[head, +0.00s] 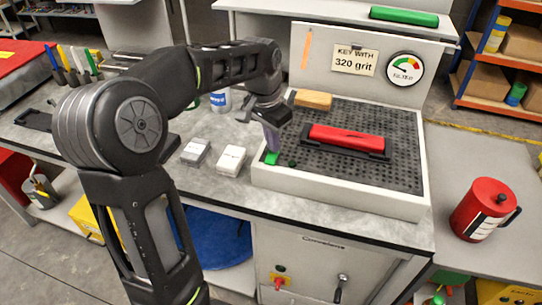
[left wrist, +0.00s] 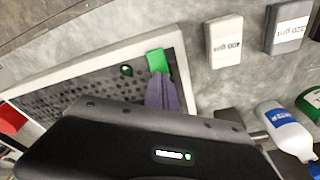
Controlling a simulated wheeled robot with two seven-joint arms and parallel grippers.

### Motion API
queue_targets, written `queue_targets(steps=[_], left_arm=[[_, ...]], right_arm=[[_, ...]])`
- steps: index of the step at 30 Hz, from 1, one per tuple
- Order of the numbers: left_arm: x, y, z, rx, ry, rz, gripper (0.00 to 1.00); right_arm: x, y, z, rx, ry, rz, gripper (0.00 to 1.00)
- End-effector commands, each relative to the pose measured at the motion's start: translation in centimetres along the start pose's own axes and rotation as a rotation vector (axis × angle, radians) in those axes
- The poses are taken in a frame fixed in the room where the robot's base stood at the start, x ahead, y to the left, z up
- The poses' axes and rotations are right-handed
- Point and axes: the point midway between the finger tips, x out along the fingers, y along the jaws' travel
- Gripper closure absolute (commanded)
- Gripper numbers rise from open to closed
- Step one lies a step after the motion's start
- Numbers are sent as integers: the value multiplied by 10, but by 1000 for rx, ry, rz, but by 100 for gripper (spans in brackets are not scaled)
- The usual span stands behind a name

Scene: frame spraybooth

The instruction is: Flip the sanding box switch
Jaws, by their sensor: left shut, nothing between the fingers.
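The sanding box (head: 340,196) is a white-rimmed box with a perforated dark top on the bench. Its green switch (head: 271,158) sits at the near left corner, beside a small dark green round lamp or button (head: 292,163). The switch also shows in the left wrist view (left wrist: 157,60), with the round one (left wrist: 126,70) beside it. My left gripper (head: 271,143) is shut and empty, fingers pointing down at the switch. In the left wrist view its fingertips (left wrist: 160,82) overlap the switch's edge; I cannot tell whether they touch. My right gripper is not in view.
A red sanding block (head: 347,136) lies on a dark holder on the box top. A tan block (head: 313,99) lies at its back left. Two grit boxes (head: 231,160) stand left of the box. A gauge panel (head: 405,69) rises behind.

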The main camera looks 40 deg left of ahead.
Motion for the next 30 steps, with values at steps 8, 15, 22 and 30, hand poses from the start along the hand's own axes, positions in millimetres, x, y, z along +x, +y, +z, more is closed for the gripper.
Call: queue_targets(steps=[8, 15, 22, 30], left_arm=[[5, 0, 1, 0, 0, 0, 100], [9, 0, 2, 0, -1, 0, 100], [7, 0, 2, 0, -3, 1, 100], [-16, 0, -2, 0, -1, 0, 100]], right_arm=[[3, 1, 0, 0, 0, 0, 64], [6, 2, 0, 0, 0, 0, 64], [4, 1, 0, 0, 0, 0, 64], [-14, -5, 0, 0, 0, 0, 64]])
